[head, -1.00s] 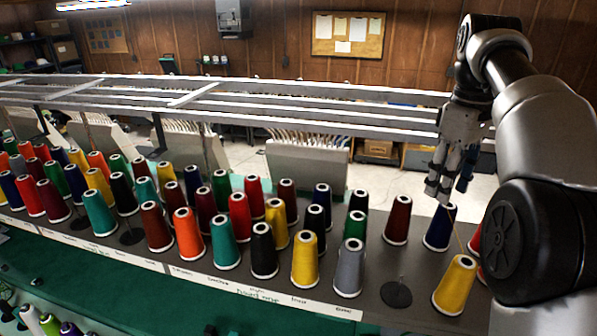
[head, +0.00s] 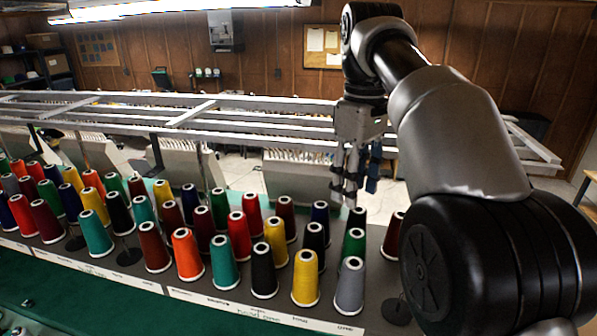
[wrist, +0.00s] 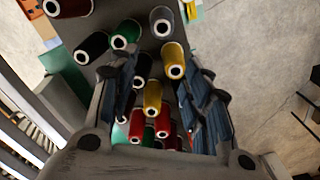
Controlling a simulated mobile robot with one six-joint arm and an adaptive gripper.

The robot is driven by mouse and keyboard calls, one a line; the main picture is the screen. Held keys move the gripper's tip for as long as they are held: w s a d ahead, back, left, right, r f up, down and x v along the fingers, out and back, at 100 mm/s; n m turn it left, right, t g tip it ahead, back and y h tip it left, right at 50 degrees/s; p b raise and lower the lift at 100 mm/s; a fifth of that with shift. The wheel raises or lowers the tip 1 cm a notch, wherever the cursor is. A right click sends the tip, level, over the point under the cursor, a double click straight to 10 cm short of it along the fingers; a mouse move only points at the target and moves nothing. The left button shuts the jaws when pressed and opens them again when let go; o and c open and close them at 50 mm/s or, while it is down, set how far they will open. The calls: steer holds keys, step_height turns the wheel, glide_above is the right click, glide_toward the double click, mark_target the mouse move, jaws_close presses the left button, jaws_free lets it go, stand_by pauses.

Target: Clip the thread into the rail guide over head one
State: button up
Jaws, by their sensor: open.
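I see no thread held in the gripper. The grey metal rail frame (head: 250,128) runs along above the shelf, and my gripper overlaps its front bar in the head view. I cannot make out a single guide on it. A handwritten head label (head: 250,312) is on the shelf edge.
Several thread cones stand in rows, including a grey cone (head: 350,286) and an orange cone (head: 187,256) at the front. White needle-head housings (head: 295,178) stand behind. My arm hides the right end of the shelf. The wrist view shows bare floor (wrist: 255,60) at right.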

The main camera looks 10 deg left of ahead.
steer(key=s+a+r+n+p, duration=0.1)
steer(key=s+a+r, duration=0.1)
steer(key=s+a, duration=0.5)
steer(key=s+d+f+m+t+b, duration=0.1)
steer(key=d+f+m+b, duration=0.3)
steer(key=d+f+b, duration=0.6)
steer(key=s+d+f+m+t+b, duration=0.1)
steer(key=s+d+f+m+b, duration=0.2)
steer(key=f, duration=0.9)
steer(key=s+d+f+m+t+b, duration=0.1)
steer(key=s+d+f+m+b, duration=0.2)
steer(key=s+d+f+b, duration=0.3)
steer(key=s+d+f+m+t+b, duration=0.1)
steer(key=s+d+f+m+b, duration=0.2)
steer(key=s+f+b, duration=0.7)
step_height(320, 180, down, 9)
steer(key=shift+d+r+t+b, duration=0.15)
steer(key=shift+d+t+b, duration=0.25)
steer(key=shift+d+b, duration=0.4)
steer(key=shift+s+d, duration=0.1)
